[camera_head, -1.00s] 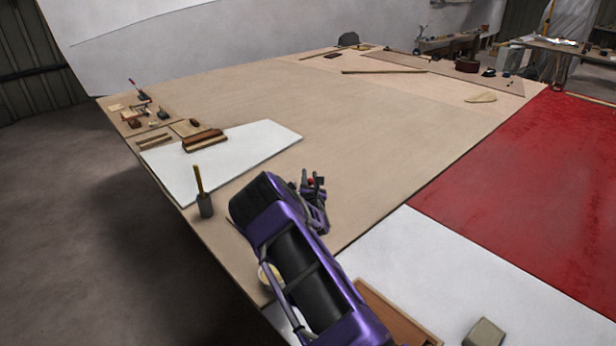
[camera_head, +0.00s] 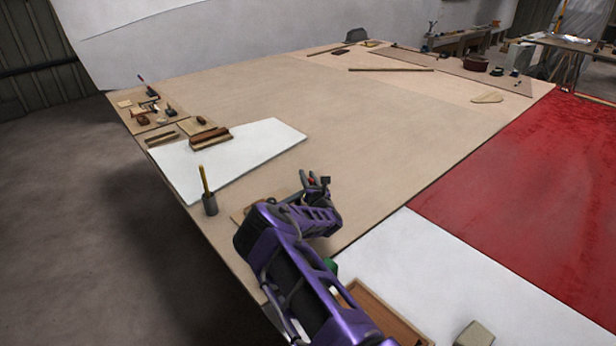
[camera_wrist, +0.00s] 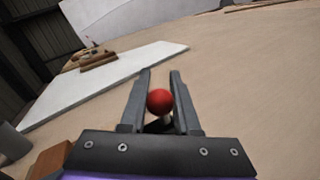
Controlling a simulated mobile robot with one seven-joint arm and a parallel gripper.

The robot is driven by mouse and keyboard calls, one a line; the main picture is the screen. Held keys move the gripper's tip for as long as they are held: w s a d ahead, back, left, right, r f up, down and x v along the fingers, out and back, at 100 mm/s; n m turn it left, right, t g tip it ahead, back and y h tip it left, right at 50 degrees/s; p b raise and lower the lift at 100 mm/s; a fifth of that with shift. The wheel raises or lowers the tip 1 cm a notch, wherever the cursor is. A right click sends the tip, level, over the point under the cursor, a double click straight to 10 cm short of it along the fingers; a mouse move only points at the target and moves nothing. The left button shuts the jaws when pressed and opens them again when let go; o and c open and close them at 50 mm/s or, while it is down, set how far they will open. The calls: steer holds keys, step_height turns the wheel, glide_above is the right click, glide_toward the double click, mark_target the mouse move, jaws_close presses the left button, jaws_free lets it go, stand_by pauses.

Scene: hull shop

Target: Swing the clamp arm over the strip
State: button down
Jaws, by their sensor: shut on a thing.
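My gripper (camera_wrist: 160,73) has its two fingers on either side of a red ball-shaped knob (camera_wrist: 159,101) and is shut on it. A small brown board (camera_head: 240,214) shows partly behind my arm. A brown block (camera_wrist: 50,158) is at the lower left of the wrist view. I cannot make out the strip.
A dark cup with a yellow stick (camera_head: 209,204) stands left of my arm. A white panel (camera_head: 255,150) carries brown wooden blocks (camera_head: 210,138). Small tools (camera_head: 150,110) lie at the far left. A wooden tray (camera_head: 385,318) is at the front. The middle of the table is clear.

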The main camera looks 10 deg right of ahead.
steer(key=shift+r, duration=0.1)
steer(key=c, duration=0.6)
jaws_free()
steer(key=shift+c, duration=0.2)
steer(key=s+d, duration=0.1)
steer(key=s, duration=1.6)
steer(key=shift+s, duration=0.15)
